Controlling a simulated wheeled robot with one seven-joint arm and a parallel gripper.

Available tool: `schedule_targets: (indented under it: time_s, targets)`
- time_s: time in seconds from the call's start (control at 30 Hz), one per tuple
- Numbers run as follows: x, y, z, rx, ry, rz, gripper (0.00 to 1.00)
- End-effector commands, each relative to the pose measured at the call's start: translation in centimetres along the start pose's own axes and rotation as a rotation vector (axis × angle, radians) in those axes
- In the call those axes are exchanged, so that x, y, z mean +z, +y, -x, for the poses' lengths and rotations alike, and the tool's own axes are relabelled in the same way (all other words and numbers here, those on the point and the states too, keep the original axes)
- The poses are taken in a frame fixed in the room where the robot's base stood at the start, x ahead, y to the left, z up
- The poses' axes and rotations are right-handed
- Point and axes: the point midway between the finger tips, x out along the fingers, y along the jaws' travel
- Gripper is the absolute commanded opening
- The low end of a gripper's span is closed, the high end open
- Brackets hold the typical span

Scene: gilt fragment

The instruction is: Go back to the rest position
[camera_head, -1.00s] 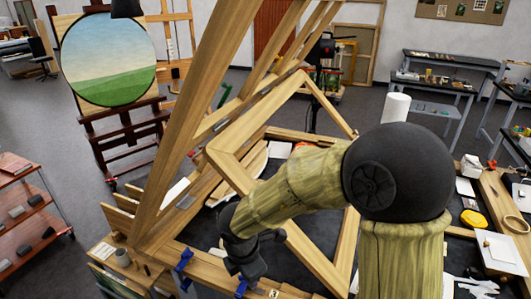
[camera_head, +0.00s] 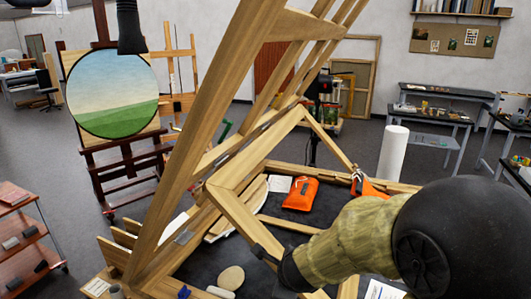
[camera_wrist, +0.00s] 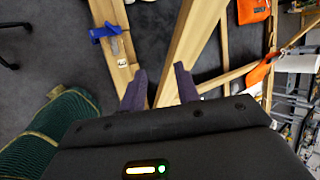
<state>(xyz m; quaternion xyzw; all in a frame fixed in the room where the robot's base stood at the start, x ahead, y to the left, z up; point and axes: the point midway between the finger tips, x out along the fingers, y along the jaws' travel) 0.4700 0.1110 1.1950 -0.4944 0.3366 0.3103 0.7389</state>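My gripper (camera_head: 265,255) shows in the head view as a dark shape at the lower middle, beside the tilted wooden frame (camera_head: 238,212). In the wrist view, my gripper (camera_wrist: 160,84) has its two dark fingers spread apart with nothing seen held between them. Wooden beams (camera_wrist: 192,40) lie beyond the fingertips. Whether the fingers touch the wood I cannot tell. My arm reaches in from the lower right of the head view.
An orange pouch (camera_head: 300,194) lies on the dark worktop (camera_head: 265,285) behind the frame. A white roll (camera_head: 392,153) stands upright at the right. A blue clamp (camera_wrist: 104,32) sits on a beam. An easel with a round landscape painting (camera_head: 112,90) stands back left.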

Motion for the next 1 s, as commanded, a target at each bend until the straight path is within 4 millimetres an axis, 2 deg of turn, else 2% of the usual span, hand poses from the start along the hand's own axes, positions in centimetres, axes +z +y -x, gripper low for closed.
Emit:
schedule_targets:
  time_s: [0.1, 0.27, 0.6, 0.7, 0.8, 1.0]
  targets:
    - [-1.4, 0.7, 0.8, 0.036, -0.016, 0.309, 0.32]
    - [-3.6, 2.3, 1.8, 0.107, -0.037, 0.727, 0.32]
    - [-10.7, 6.4, 5.0, 0.346, -0.105, 1.566, 0.32]
    - [-12.5, 7.2, 5.8, 0.412, -0.130, 1.737, 0.32]
    - [-13.5, 7.6, 6.3, 0.450, -0.146, 1.825, 0.32]
    - [-13.7, 7.7, 6.4, 0.458, -0.150, 1.847, 0.32]
